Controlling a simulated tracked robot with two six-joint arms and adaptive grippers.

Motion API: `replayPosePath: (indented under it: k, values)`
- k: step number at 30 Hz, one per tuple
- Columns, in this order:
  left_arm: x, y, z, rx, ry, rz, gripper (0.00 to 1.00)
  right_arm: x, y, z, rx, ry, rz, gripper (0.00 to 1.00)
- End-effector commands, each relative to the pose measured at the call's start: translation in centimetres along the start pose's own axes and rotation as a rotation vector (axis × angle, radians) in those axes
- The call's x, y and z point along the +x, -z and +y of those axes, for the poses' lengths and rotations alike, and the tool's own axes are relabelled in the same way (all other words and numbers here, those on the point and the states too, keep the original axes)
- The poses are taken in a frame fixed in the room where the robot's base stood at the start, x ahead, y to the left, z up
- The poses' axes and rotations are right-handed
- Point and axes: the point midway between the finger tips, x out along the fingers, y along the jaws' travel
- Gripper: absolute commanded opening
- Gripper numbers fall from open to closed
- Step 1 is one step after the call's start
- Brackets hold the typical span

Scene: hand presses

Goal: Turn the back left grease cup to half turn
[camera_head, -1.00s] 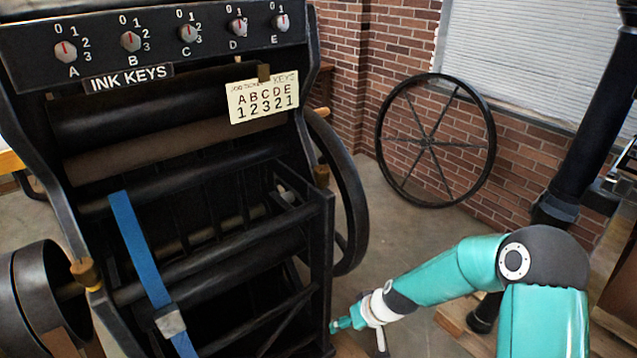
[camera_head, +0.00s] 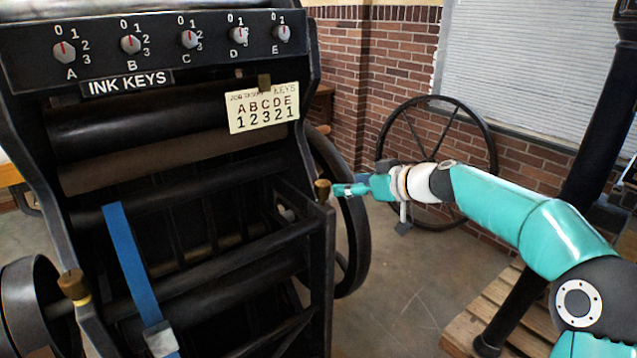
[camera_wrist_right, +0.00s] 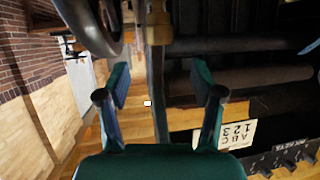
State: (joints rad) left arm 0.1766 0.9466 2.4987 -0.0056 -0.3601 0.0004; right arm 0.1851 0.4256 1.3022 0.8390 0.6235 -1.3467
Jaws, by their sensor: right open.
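One brass grease cup (camera_head: 322,190) stands on the right side frame of the black press in the head view. A second brass grease cup (camera_head: 74,287) sits on the press's left side frame. I cannot tell from the labels which is the back left one. My right gripper (camera_head: 346,190) is just right of the first cup, pointing at it. In the right wrist view, my open, empty right gripper (camera_wrist_right: 160,82) has its fingers apart, with a brass cup (camera_wrist_right: 158,28) beyond them, roughly between their lines. My left gripper is not in view.
The press carries an ink key panel (camera_head: 150,45) with several knobs and a job ticket card (camera_head: 263,107). A blue strap (camera_head: 133,265) hangs at the front left. A flywheel (camera_head: 352,235) stands close behind my right gripper. A wooden pallet (camera_head: 468,325) lies on the floor at right.

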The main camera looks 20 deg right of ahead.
Motion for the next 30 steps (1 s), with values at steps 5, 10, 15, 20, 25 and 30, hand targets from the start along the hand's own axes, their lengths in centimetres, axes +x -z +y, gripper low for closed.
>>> replayPosePath:
  k: [5, 10, 15, 20, 25, 30]
  values:
    - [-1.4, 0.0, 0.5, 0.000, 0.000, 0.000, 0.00, 4.1, 0.2, -0.1, 0.000, 0.003, -0.003, 0.67]
    - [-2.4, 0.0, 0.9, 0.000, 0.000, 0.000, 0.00, 7.1, 0.2, -0.1, 0.000, 0.002, -0.002, 0.67]
    - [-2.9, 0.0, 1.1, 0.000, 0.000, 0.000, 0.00, 8.9, 0.1, -0.1, 0.000, 0.001, -0.001, 0.67]
    - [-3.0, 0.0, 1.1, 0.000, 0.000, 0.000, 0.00, 9.5, 0.0, -0.1, -0.001, 0.000, -0.001, 0.67]
    - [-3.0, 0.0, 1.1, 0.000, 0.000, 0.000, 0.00, 9.6, 0.0, -0.1, -0.001, 0.001, -0.001, 0.67]
    - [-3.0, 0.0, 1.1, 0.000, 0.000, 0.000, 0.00, 9.6, 0.0, -0.1, -0.001, 0.001, -0.001, 0.50]
